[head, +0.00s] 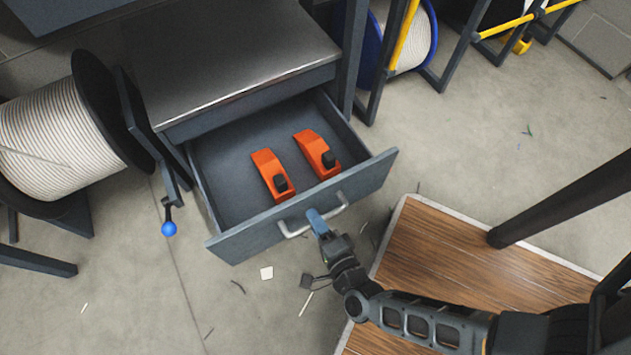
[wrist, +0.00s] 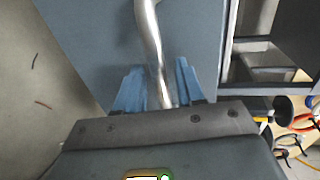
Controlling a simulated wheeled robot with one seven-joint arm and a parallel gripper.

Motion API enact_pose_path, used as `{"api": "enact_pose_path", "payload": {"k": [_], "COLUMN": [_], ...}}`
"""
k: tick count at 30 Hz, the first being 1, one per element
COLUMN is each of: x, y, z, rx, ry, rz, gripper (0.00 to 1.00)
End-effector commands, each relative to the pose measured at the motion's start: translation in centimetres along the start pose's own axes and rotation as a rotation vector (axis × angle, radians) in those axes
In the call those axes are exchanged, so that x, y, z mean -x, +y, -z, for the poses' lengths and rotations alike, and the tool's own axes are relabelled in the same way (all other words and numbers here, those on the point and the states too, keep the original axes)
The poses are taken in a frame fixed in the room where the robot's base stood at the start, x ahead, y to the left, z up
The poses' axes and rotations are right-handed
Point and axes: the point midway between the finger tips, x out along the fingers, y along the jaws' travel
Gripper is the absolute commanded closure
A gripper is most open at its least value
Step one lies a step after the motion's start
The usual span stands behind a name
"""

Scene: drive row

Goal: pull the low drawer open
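The low drawer (head: 302,222) is pulled well out from under the grey steel bench, its inside open to view in the head view. Two orange tools with black knobs (head: 272,175) (head: 317,153) lie on its floor. A curved metal handle (head: 337,207) is on its front, also seen in the wrist view (wrist: 152,40). My gripper (head: 317,219) is at the middle of this handle. The finger tips' exact contact is partly hidden.
A cable drum (head: 55,140) stands left of the drawer, with a blue-knobbed lever (head: 169,228) beside it. A wooden platform (head: 450,255) lies at lower right, near the drawer front. The floor in front has small scraps and is otherwise free.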

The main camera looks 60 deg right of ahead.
Motion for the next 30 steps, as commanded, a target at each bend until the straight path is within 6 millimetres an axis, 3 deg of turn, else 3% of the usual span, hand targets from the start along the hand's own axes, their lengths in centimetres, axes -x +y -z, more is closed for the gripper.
{"api": "enact_pose_path", "payload": {"k": [13,30], "x": [6.5,7.3], "y": [0.0,0.0], "z": [0.0,0.0], "rx": [0.0,0.0], "ry": [0.0,0.0], "rz": [-0.002,-0.001], "gripper": [0.62,0.62]}}
